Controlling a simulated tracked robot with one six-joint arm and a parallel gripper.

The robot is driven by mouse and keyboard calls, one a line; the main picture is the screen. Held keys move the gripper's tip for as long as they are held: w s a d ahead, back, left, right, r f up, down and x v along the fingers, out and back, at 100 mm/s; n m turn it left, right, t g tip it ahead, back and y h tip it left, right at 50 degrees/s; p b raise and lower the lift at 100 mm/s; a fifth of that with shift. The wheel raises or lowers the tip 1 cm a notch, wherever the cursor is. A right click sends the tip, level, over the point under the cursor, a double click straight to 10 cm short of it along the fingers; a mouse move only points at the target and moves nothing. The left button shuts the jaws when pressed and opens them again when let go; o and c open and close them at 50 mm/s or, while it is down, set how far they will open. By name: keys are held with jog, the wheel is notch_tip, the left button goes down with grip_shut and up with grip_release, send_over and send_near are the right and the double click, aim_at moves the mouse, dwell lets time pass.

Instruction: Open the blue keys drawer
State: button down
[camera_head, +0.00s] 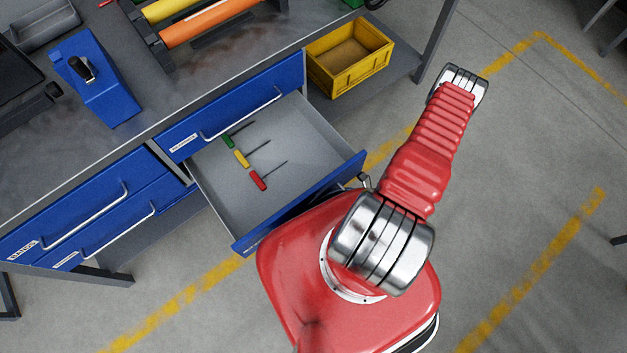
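Several blue drawers sit under a grey workbench. The lower right drawer (215,190) is pulled out, with green (228,141), yellow (242,158) and red (258,181) screwdrivers inside. Above it is a shut blue drawer (230,105) with a silver bar handle (245,118) and a small white label. At the left are two more shut blue drawers, an upper one (85,200) and a lower one (125,222), each with a bar handle and label. The labels are too small to read surely, so I cannot tell which is the keys drawer. My gripper is not visible; my red arm reaches up right, away from the drawers.
A yellow bin (350,62) stands on a grey shelf right of the drawers. A blue block-like tool (97,78) and orange and yellow rollers (212,22) are on the benchtop (110,150). The open drawer reaches toward my red body. Concrete floor (530,150) is clear at the right.

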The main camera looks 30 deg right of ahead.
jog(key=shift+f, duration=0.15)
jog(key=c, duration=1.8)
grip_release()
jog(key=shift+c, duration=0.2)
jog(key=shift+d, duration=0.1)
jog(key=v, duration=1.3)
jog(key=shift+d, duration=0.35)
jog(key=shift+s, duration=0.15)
